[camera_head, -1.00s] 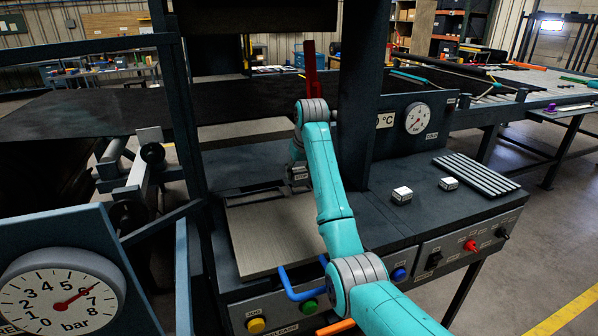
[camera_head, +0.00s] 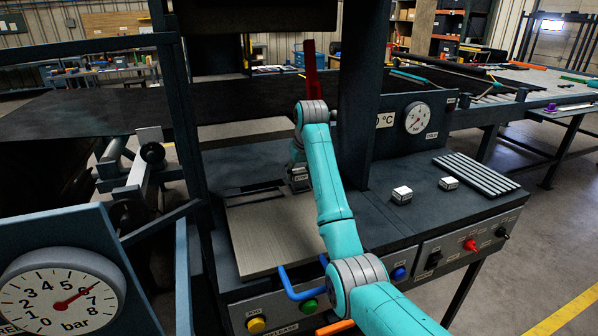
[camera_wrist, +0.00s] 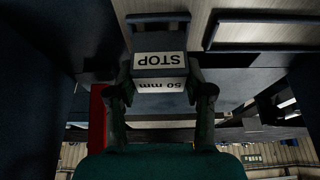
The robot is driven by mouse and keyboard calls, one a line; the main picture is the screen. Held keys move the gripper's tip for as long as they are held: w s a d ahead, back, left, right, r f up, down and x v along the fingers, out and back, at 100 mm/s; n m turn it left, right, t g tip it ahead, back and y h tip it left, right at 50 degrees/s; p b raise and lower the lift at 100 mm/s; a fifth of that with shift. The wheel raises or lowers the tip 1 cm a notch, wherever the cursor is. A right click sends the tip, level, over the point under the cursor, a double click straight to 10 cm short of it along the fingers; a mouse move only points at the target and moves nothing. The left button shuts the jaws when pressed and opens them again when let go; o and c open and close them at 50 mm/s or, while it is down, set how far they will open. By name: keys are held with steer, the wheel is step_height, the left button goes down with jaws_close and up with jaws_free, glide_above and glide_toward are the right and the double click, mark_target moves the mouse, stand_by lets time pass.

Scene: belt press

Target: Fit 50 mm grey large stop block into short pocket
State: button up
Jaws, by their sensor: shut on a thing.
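The grey stop block (camera_wrist: 160,68), labelled STOP and 50 mm, is held between the two fingers of my gripper (camera_wrist: 160,98). In the head view the block (camera_head: 299,179) is low over the back right of the press plate, partly behind my arm. In the wrist view a short dark-edged pocket (camera_wrist: 165,16) lies just beyond the block, lined up with it and partly hidden by it. A longer dark-edged pocket (camera_wrist: 265,17) is to its right. I cannot tell whether the block touches or enters the short pocket.
A red upright post (camera_head: 310,68) stands behind my arm; a thick dark frame column (camera_head: 360,100) is close on its right. Two small white-topped blocks (camera_head: 402,194) (camera_head: 448,183) and a ribbed plate (camera_head: 476,174) lie on the right bench. The light plate (camera_head: 262,240) is bare in front.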

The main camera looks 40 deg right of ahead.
steer(key=shift+f, duration=0.45)
stand_by(0.3)
steer(key=o, duration=1.5)
steer(key=shift+r, duration=0.1)
steer(key=shift+v, duration=3.4)
steer(key=shift+s, duration=0.1)
